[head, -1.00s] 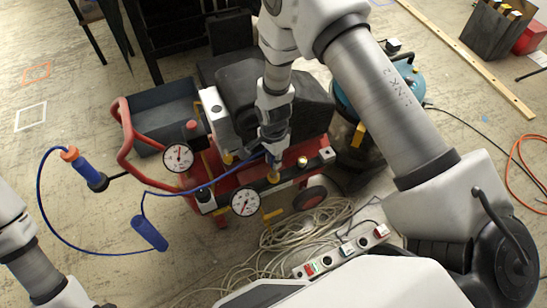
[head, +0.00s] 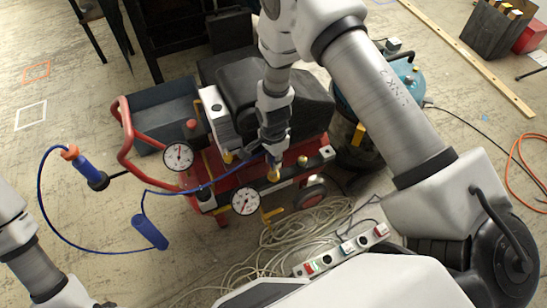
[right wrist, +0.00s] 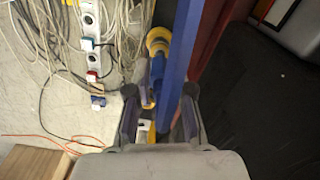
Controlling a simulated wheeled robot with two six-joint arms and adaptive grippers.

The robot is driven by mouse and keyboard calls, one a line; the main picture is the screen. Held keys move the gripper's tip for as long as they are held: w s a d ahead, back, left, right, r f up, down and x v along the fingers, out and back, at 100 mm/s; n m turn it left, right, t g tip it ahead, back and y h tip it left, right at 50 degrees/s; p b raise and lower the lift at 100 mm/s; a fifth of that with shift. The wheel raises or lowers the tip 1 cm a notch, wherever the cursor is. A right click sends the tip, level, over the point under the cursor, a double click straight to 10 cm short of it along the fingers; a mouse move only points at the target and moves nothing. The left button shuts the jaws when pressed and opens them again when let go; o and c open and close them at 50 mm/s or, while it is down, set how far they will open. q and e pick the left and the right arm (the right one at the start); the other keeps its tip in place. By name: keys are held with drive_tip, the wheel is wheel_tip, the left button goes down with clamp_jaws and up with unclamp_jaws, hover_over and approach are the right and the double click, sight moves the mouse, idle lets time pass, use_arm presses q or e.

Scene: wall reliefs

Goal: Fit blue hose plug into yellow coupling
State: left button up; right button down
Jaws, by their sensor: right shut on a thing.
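My right gripper (head: 271,156) is shut on the blue hose plug, low over the front of the red machine. In the right wrist view the blue plug (right wrist: 157,72) shows between the fingers (right wrist: 160,112), partly behind the blue hose. Its far end lines up with the yellow coupling (right wrist: 158,42) and appears to meet it; I cannot tell how deep it sits. In the head view the yellow coupling (head: 275,174) is just below the gripper, and the fingers hide the plug. The blue hose (head: 215,184) runs left from the gripper. My left gripper is out of view; only its arm shows lower left.
The red machine (head: 128,160) carries two white gauges (head: 179,156) and a yellow handle (head: 272,215). Tangled cables and a power strip (head: 342,251) lie in front. A blue grip (head: 150,232) hangs on the hose. The floor at left is mostly clear.

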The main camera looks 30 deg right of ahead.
sight(273, 159)
drive_tip(key=shift+f+b, duration=0.45)
drive_tip(key=shift+f, duration=0.65)
drive_tip(key=c, duration=1)
unclamp_jaws()
drive_tip(key=shift+o, duration=0.2)
wheel_tip(273, 159, up, 12)
drive_tip(key=shift+r, duration=0.1)
